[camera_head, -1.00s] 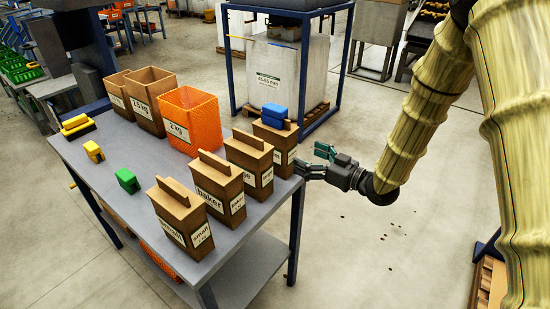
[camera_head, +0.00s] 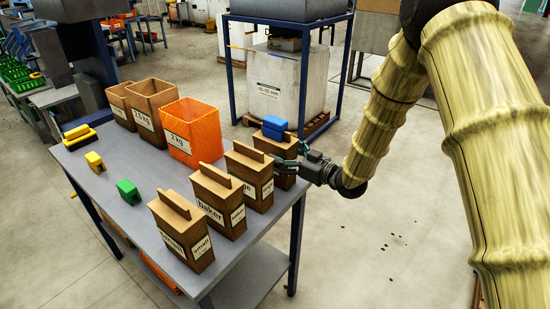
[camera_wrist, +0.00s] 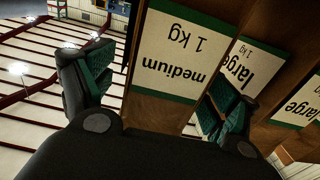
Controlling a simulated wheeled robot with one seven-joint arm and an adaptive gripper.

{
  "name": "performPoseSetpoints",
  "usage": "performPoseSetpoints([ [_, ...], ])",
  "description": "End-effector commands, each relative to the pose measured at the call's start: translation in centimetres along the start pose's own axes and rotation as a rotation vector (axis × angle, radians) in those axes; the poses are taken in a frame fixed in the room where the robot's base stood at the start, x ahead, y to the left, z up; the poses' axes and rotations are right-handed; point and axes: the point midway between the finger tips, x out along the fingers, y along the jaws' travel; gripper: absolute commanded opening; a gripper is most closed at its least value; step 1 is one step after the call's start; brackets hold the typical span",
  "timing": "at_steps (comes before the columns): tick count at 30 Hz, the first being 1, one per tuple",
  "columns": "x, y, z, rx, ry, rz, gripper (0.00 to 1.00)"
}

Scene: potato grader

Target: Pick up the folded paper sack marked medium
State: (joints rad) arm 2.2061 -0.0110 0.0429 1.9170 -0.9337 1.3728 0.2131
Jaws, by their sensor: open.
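The folded brown paper sack marked medium (camera_head: 268,145) stands upright at the back end of the row on the table, near the right edge. In the wrist view its white and green label (camera_wrist: 178,50) reads "medium 1 kg" upside down. My gripper (camera_head: 291,161) is open at the sack's right side. In the wrist view one dark green-padded finger is left of the sack and the other is at its right side, partly over the neighbouring sack. I cannot tell whether either finger touches it.
The large sack (camera_head: 250,177) stands close beside it, then the baker sack (camera_head: 217,200) and small sack (camera_head: 181,232). A blue object (camera_head: 274,125) shows at the medium sack's top.

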Motion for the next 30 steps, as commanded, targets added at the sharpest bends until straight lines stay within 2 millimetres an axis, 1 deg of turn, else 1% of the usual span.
performPoseSetpoints([
  [1,0.8,-0.1,-0.1,-0.001,0.000,-0.002,0.88],
  [4,1.8,-0.1,-0.1,0.001,0.001,-0.001,0.88],
  [6,2.0,0.0,0.0,0.002,0.001,-0.001,0.88],
  [12,2.1,0.0,0.0,0.002,0.000,0.000,0.88],
  [14,2.1,0.0,0.0,0.001,0.000,0.000,0.77],
  [15,2.1,-0.1,0.0,0.001,0.000,0.000,0.69],
  [17,2.1,-0.1,0.0,0.001,0.000,-0.001,0.58],
  [18,2.1,0.0,0.0,0.001,0.000,0.000,0.51],
  [25,2.1,0.0,0.0,0.001,0.000,0.000,0.09],
  [30,2.1,0.0,-0.2,0.000,0.004,0.000,0.09],
])
